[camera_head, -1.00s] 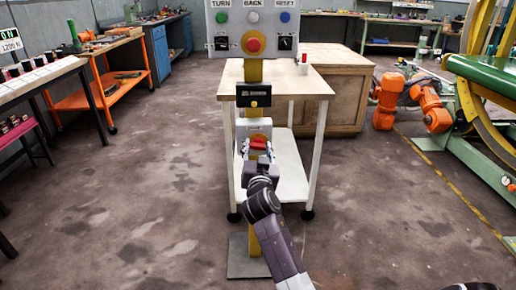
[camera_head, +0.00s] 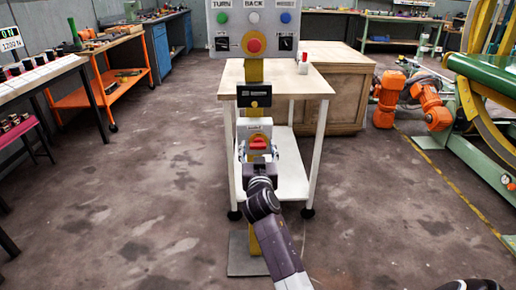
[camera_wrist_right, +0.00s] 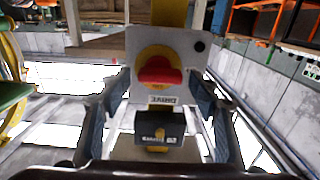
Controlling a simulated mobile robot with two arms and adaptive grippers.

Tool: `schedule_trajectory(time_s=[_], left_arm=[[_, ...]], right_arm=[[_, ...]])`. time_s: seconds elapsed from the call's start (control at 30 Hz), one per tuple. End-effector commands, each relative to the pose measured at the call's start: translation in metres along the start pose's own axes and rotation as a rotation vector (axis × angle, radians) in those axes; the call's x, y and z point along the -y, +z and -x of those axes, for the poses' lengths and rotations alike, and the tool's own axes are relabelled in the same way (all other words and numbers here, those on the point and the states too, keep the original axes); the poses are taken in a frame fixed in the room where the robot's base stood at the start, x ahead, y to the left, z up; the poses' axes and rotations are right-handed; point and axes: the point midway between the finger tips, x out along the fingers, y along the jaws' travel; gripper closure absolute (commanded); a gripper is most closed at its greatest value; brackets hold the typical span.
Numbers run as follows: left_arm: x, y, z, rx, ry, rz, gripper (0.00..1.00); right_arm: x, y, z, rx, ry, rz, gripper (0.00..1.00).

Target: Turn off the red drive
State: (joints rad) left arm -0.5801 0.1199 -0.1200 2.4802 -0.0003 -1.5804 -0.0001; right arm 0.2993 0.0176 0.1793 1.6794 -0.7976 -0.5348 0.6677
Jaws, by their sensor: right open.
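The red drive switch (camera_head: 258,143) is a red rotary handle on a yellow round plate, on a light grey box on the yellow post. It also shows in the right wrist view (camera_wrist_right: 160,74), upside down, with its handle lying about crosswise and a "DRIVE" label (camera_wrist_right: 161,100) beside it. My right gripper (camera_head: 257,153) is open in front of the switch. In the right wrist view its two fingers stand wide apart, one on each side of the handle, with clear gaps and nothing held. My left gripper is out of view.
A control panel (camera_head: 222,44) with buttons and a red emergency stop (camera_head: 254,45) is higher on the same post. A black padlock-like box (camera_head: 254,96) is between them. A white-legged table (camera_head: 312,85) stands behind. Floor on both sides is clear.

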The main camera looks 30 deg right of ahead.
Motion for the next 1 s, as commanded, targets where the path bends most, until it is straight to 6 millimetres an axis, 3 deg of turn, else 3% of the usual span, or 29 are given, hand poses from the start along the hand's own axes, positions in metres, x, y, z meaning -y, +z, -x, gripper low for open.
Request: schedule_trajectory(time_s=[0.17,0.6,1.0], left_arm=[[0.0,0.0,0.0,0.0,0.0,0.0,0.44],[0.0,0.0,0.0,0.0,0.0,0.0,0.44],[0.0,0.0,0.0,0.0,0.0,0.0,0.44]], right_arm=[[0.001,0.001,0.008,0.001,-0.001,-0.001,0.44],[0.0,0.001,0.07,0.0,-0.001,0.0,0.44],[0.0,0.0,0.075,0.0,0.0,0.0,0.44]])
